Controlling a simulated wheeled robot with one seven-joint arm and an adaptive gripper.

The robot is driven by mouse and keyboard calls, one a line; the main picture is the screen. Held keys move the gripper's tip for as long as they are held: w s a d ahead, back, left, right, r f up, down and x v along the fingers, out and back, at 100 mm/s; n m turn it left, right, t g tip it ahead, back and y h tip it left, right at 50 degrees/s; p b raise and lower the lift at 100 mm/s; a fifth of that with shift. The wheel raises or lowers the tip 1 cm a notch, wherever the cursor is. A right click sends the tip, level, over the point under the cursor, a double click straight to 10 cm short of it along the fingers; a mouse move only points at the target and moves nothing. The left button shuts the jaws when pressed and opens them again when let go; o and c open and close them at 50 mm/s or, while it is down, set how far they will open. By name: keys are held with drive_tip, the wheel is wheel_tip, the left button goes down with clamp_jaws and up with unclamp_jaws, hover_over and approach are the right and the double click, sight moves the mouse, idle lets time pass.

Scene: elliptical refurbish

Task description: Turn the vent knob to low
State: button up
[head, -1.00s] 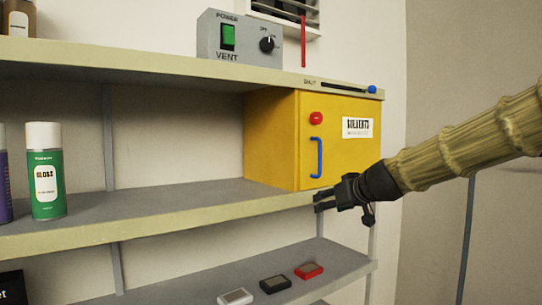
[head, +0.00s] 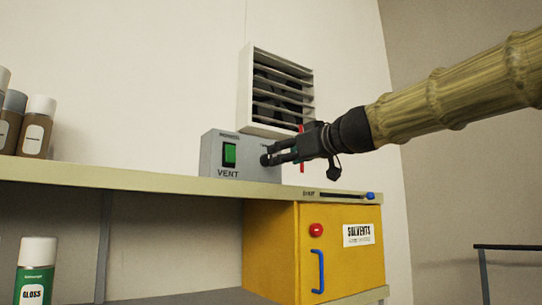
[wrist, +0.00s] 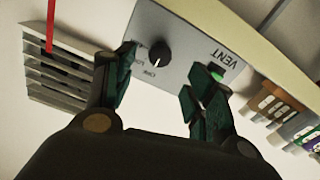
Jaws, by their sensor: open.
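The grey vent box (head: 212,155), marked VENT, stands on the top shelf and has a green power switch (head: 230,154). In the wrist view the black round vent knob (wrist: 161,53) shows on the grey panel, upside down, with small labels beside it. Its exact setting is too small to tell. My gripper (head: 268,155) is in front of the box's right side and largely covers the knob in the head view. In the wrist view my gripper (wrist: 158,78) has its fingers spread, with the knob ahead, between their lines and nearer the left finger. Nothing is held.
A louvred wall vent (head: 277,88) with a red strip is behind my gripper. Below is the yellow solvents cabinet (head: 270,250), with a slider marked SHUT (head: 345,195) on the shelf edge above it. Several bottles (head: 38,128) stand at the left.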

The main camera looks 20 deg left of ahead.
sight(266, 160)
drive_tip(key=p+x, duration=0.3)
drive_tip(key=x, duration=0.4)
drive_tip(key=shift+w+a, duration=0.15)
drive_tip(key=shift+a, duration=0.1)
drive_tip(key=shift+c, duration=0.3)
drive_tip(key=c, duration=1)
